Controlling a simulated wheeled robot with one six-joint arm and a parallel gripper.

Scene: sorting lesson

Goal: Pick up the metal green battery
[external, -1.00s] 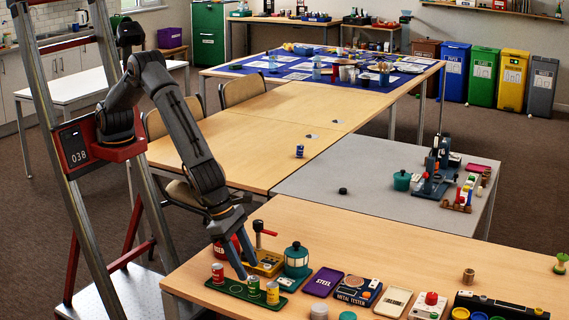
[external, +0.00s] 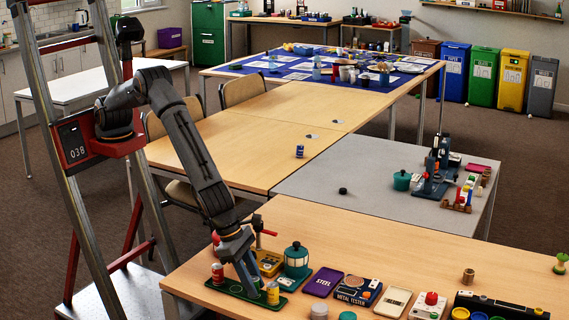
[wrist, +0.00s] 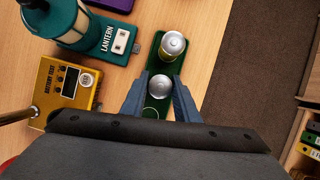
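The green battery's round silver top (wrist: 160,82) shows in the wrist view between the fingers of my gripper (wrist: 160,92). In the external view my gripper (external: 250,286) is low over the green tray (external: 230,289) and mostly hides this battery. The fingers are apart, one on each side of it; I cannot make out whether either touches it. It stands upright in the tray. A yellow battery (external: 273,294) stands close beside it and also shows in the wrist view (wrist: 173,46). A red battery (external: 218,274) stands at the tray's left end.
A teal lantern (external: 296,262) and a yellow battery tester (external: 268,262) stand just behind the tray. A purple steel plate (external: 322,282) and a metal tester (external: 358,290) are to the right. The table's middle is clear.

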